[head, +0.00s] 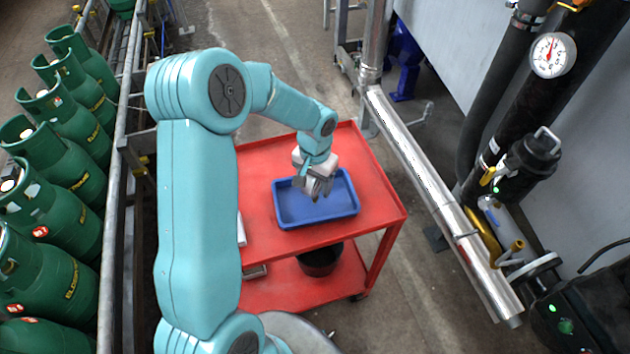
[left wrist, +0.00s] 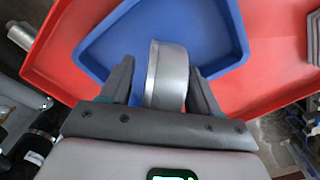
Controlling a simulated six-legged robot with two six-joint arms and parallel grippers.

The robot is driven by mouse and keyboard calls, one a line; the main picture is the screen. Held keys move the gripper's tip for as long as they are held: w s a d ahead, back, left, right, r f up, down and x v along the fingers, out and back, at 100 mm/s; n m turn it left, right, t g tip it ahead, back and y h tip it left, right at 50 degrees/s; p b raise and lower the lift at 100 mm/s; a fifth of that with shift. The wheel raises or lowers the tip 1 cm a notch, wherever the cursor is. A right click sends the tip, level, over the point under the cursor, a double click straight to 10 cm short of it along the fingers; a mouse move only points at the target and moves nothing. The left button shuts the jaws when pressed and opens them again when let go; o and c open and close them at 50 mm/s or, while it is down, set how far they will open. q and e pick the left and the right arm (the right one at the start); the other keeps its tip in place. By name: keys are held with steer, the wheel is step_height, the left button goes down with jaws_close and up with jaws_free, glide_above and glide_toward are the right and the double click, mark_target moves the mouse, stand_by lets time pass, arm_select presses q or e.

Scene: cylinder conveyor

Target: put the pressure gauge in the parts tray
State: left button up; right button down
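The pressure gauge, a short silver-grey cylinder (left wrist: 168,76), is seen edge-on between the two dark fingers of my left gripper (left wrist: 162,82) in the left wrist view. The gripper appears shut on it; its dial face is turned away. In the head view my left gripper (head: 316,190) points down over the parts tray, a shallow blue tray (head: 290,219), and the gauge is hard to tell from the fingers there. The tray also shows beyond the gauge in the left wrist view (left wrist: 115,45). My right gripper is not in view.
The tray sits on a red cart (head: 375,185) with a lower shelf holding a black bucket (head: 320,260). Green gas cylinders (head: 65,200) stand behind a rail at left. A silver pipe (head: 430,185) and another round dial gauge (head: 553,55) are at right.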

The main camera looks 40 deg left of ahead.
arm_select(q)
step_height(320, 180, up, 12)
steer(key=shift+r, duration=0.25)
stand_by(0.3)
steer(key=shift+s+f, duration=0.1)
stand_by(0.4)
